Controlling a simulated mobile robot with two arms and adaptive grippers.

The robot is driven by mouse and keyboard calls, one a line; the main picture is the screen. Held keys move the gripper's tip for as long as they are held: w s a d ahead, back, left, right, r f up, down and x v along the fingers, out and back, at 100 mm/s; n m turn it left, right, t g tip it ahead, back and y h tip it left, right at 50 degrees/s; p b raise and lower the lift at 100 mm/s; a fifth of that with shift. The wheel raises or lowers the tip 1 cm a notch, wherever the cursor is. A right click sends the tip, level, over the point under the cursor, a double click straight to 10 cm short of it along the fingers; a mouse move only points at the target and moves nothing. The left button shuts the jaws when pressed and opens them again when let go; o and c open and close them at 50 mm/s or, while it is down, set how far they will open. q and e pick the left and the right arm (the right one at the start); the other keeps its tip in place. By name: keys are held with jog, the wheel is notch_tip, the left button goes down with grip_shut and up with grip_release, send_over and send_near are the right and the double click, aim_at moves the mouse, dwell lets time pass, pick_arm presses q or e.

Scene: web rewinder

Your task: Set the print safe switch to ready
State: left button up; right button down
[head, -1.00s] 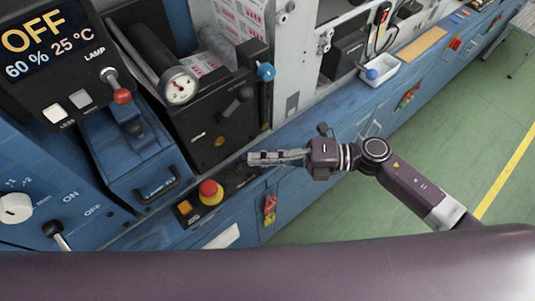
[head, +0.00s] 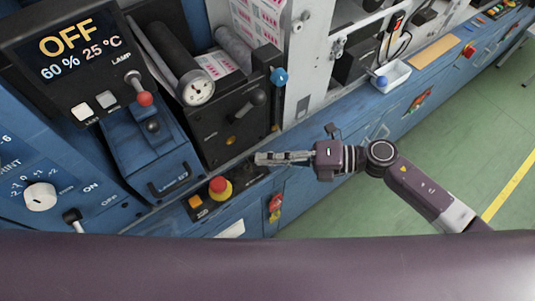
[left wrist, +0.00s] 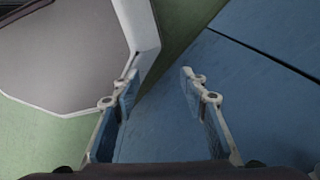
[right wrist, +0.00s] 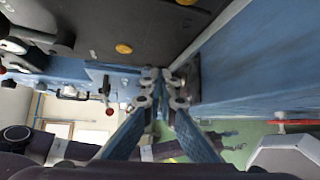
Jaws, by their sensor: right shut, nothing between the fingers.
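No label that I can read says print safe, so I cannot tell which control is that switch. A black lever (head: 258,97) sits on the black unit's front. A red-knobbed lever (head: 138,88) stands under the LAMP label. Another black-and-silver lever (head: 73,218) is at lower left, near ON and OFF. My right gripper (head: 258,158) is shut and empty, in front of and below the black unit, touching no lever that I can see. It also shows in the right wrist view (right wrist: 163,77). My left gripper (left wrist: 160,78) is open and empty over a blue surface; the head view does not show it.
A display (head: 70,45) reads OFF, 60 %, 25 °C. A white knob (head: 40,196) is at left. A blue knob (head: 279,76) sticks out beside the black unit. Green floor (head: 480,150) is clear at right.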

jog(key=shift+s+a+r+n+h+p, duration=0.45)
jog(key=shift+r+h+p, duration=0.3)
jog(key=shift+p, duration=1.3)
jog(key=shift+s+a+p, duration=0.3)
jog(key=shift+a+p, duration=0.3)
jog(key=shift+f, duration=0.1)
jog(key=shift+r+p, duration=0.75)
jog(key=shift+r, duration=0.1)
